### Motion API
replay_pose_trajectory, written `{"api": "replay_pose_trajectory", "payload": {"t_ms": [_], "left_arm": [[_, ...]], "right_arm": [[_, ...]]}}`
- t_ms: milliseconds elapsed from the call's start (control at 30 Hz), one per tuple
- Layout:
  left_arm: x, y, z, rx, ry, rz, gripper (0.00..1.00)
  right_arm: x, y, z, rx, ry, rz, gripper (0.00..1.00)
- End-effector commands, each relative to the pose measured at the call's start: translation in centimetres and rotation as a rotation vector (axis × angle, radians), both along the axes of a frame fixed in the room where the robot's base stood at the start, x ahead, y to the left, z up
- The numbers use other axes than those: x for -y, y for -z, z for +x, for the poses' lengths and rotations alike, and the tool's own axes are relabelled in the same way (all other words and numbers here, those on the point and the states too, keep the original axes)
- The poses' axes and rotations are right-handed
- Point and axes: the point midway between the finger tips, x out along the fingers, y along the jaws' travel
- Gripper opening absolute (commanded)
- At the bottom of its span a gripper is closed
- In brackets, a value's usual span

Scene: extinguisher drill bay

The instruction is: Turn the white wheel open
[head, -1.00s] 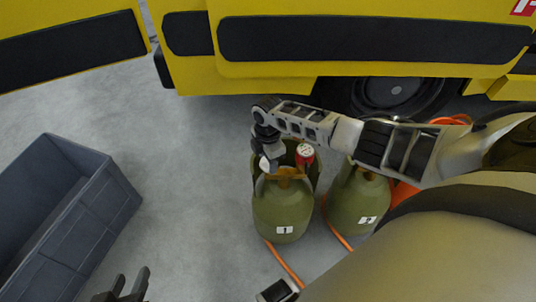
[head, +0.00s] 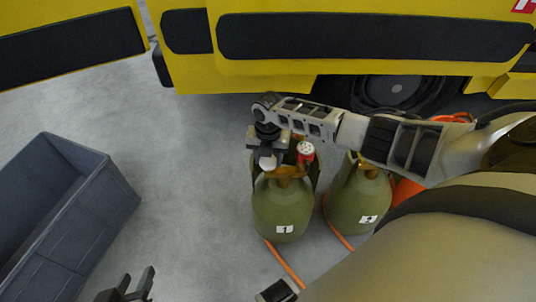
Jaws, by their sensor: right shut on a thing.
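The white wheel (head: 267,163) sits on the valve at the top left of the green gas cylinder marked 1 (head: 283,212). It is partly hidden by my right gripper (head: 266,151), which comes down over it from above and is shut on it. A red-rimmed part with a pale face (head: 305,151) is on the same valve, just to the right of the gripper. My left gripper (head: 137,284) is at the bottom edge, well away from the cylinder, with its two fingers apart and nothing between them.
A second green cylinder (head: 357,203) stands to the right, partly behind my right arm. Orange hoses (head: 285,264) run along the floor. A grey crate (head: 72,220) stands at left. A yellow vehicle (head: 270,77) closes off the back. Floor between crate and cylinders is clear.

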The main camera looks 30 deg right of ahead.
Motion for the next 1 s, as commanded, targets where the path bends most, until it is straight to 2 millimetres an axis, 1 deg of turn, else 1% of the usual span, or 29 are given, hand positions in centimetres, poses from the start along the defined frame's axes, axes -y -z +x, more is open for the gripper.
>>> {"api": "replay_pose_trajectory", "payload": {"t_ms": [33, 200, 400, 567, 967, 1000], "left_arm": [[0.03, 0.15, 0.07, -0.002, 0.001, 0.000, 0.36], [0.06, 0.44, 0.27, -0.007, 0.004, 0.003, 0.36], [0.08, 0.87, 0.21, -0.015, 0.006, 0.004, 0.36], [0.10, 1.12, 0.13, -0.021, 0.007, 0.005, 0.36], [0.13, 1.03, 0.14, -0.019, 0.007, 0.004, 0.36], [0.13, 0.98, 0.15, -0.018, 0.007, 0.003, 0.36]], "right_arm": [[-0.26, 0.00, -0.02, -0.002, -0.034, 0.006, 0.25], [-0.24, -0.01, -0.07, -0.002, -0.132, 0.005, 0.25], [-0.24, -0.02, -0.10, -0.003, -0.201, 0.005, 0.25], [-0.25, -0.03, -0.12, -0.003, -0.225, 0.005, 0.25], [-0.26, -0.01, -0.16, -0.004, -0.230, 0.005, 0.25], [-0.26, -0.01, -0.17, -0.005, -0.230, 0.006, 0.53]]}}
